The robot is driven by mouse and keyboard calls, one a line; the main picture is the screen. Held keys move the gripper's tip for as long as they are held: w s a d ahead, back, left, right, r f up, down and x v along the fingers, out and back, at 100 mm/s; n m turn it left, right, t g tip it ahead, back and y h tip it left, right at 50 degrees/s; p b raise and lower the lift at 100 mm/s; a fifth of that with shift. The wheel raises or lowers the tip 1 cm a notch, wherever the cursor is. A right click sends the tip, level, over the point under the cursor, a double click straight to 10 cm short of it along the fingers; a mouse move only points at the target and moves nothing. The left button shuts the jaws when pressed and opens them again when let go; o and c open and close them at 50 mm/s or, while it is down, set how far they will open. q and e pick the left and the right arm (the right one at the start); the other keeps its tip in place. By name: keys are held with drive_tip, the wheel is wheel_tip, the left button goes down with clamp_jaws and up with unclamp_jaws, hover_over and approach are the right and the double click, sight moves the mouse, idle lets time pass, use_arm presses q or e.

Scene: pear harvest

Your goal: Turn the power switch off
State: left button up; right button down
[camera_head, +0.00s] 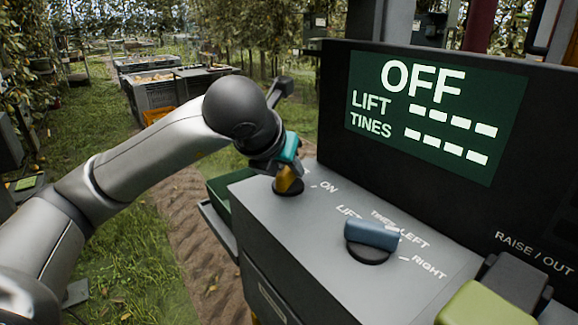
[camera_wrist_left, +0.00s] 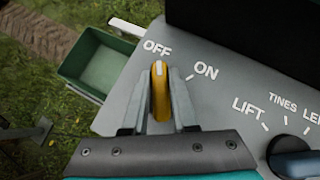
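The power switch is a yellow knob (camera_head: 288,183) on the left end of the grey console top. In the left wrist view the knob (camera_wrist_left: 160,92) has a white mark that points at the OFF label, with ON to its right. My left gripper (camera_head: 287,165) reaches down over the knob. In the left wrist view its two fingers (camera_wrist_left: 160,98) stand on either side of the knob, close against it. The display (camera_head: 435,115) reads OFF, with dashes beside LIFT and TINES. My right gripper is not in view.
A blue selector knob (camera_head: 371,235) with LIFT, TINES, LEFT and RIGHT labels sits to the right on the console. A yellow-green block (camera_head: 488,304) is at the front right. A green bin (camera_wrist_left: 97,62) stands beside the console. Crates (camera_head: 155,90) stand on the grass behind.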

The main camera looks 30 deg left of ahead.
sight(281, 175)
use_arm(q)
drive_tip(key=o, duration=0.4)
drive_tip(key=shift+o, duration=0.2)
drive_tip(key=shift+s+r, duration=0.2)
drive_tip(key=shift+r, duration=0.05)
drive_tip(key=p+v, duration=0.1)
drive_tip(key=v, duration=0.3)
drive_tip(key=shift+s+r, duration=0.1)
drive_tip(key=shift+r, duration=0.15)
drive_tip(key=p+v, duration=0.1)
drive_tip(key=v, duration=0.9)
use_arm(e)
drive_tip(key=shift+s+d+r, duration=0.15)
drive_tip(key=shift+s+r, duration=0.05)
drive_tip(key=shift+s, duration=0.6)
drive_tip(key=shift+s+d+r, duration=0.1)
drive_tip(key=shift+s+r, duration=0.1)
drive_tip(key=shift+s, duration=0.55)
use_arm(q)
drive_tip(key=shift+s+d, duration=0.1)
drive_tip(key=shift+d, duration=0.05)
